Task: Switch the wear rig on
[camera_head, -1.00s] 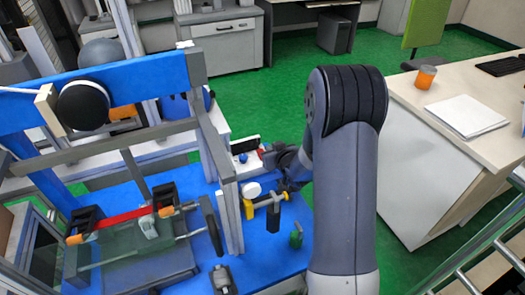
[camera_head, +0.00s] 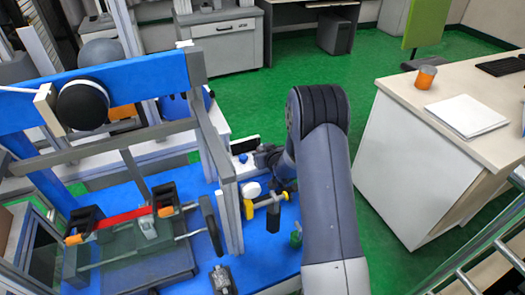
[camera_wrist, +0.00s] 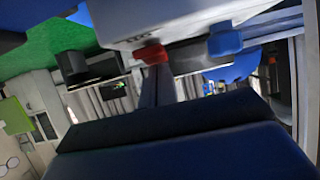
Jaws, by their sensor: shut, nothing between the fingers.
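A white control box (camera_wrist: 180,20) fills the top of the wrist view. It carries a red control (camera_wrist: 151,54) and a blue control (camera_wrist: 225,40). In the head view the blue one (camera_head: 243,158) shows just left of my gripper (camera_head: 262,157), and the red one is hidden behind the gripper. My gripper is shut and empty. In the wrist view its dark fingers (camera_wrist: 163,88) point at the red control, close to it; I cannot tell whether they touch. The box stands on the blue base (camera_head: 262,245) of the wear rig.
A desk (camera_head: 480,140) with papers and an orange cup (camera_head: 425,77) stands right. Green floor lies between.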

